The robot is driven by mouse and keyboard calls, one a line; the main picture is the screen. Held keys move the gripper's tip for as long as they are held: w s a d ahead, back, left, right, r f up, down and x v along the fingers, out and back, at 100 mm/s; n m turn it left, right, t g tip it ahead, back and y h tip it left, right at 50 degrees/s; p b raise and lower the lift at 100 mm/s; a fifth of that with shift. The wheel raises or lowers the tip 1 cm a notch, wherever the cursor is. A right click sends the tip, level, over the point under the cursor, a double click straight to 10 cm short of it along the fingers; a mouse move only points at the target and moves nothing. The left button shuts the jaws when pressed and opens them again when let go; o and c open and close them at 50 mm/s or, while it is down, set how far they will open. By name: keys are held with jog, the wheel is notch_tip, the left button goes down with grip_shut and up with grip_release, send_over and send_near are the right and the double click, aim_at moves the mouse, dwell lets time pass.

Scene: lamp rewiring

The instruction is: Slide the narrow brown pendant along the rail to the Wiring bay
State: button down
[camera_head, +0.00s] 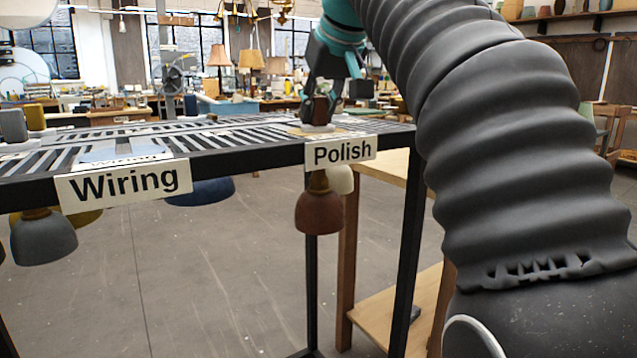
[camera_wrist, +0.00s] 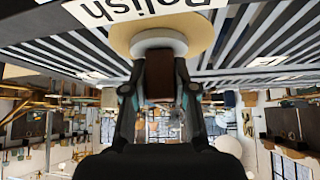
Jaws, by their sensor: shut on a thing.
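The brown pendant (camera_head: 319,212) hangs below the black rail frame at the Polish sign (camera_head: 340,152). Its brown top block (camera_head: 319,110) stands above the rail on a pale disc. My gripper (camera_head: 321,104) is shut on that block from above. In the wrist view the block (camera_wrist: 158,80) sits between both fingers, over a white disc (camera_wrist: 158,47) and a tan ring (camera_wrist: 195,38). The Wiring sign (camera_head: 125,185) is on the frame's front edge to the left, with a pale blue patch (camera_head: 122,154) behind it.
A grey pendant (camera_head: 43,240), a partly hidden yellow one (camera_head: 88,217) and a blue one (camera_head: 203,192) hang near Wiring. Grey (camera_head: 13,125) and yellow (camera_head: 34,117) blocks stand on top at far left. A cream shade (camera_head: 341,181) hangs behind the brown one. A wooden bench (camera_head: 388,165) stands right.

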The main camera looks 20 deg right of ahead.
jog(key=shift+w, duration=0.1)
jog(key=shift+w+a+r+p, duration=0.15)
jog(key=shift+w+a+p, duration=0.1)
jog(key=shift+w+p, duration=0.3)
jog(key=shift+w+a+p, duration=0.6)
jog(key=shift+w+a, duration=0.1)
jog(key=shift+w, duration=1.3)
jog(key=shift+w+a+p, duration=0.6)
jog(key=shift+w+a, duration=0.05)
jog(key=shift+w, duration=1.35)
jog(key=shift+w+a+p, duration=0.6)
jog(key=shift+w+a, duration=0.1)
jog(key=shift+w, duration=1.3)
jog(key=shift+a, duration=0.1)
jog(key=shift+s+a, duration=1.15)
jog(key=shift+a, duration=2.3)
jog(key=shift+s+a, duration=1.15)
jog(key=shift+a, duration=2.35)
jog(key=shift+s+a, duration=1.15)
jog(key=shift+a, duration=2.3)
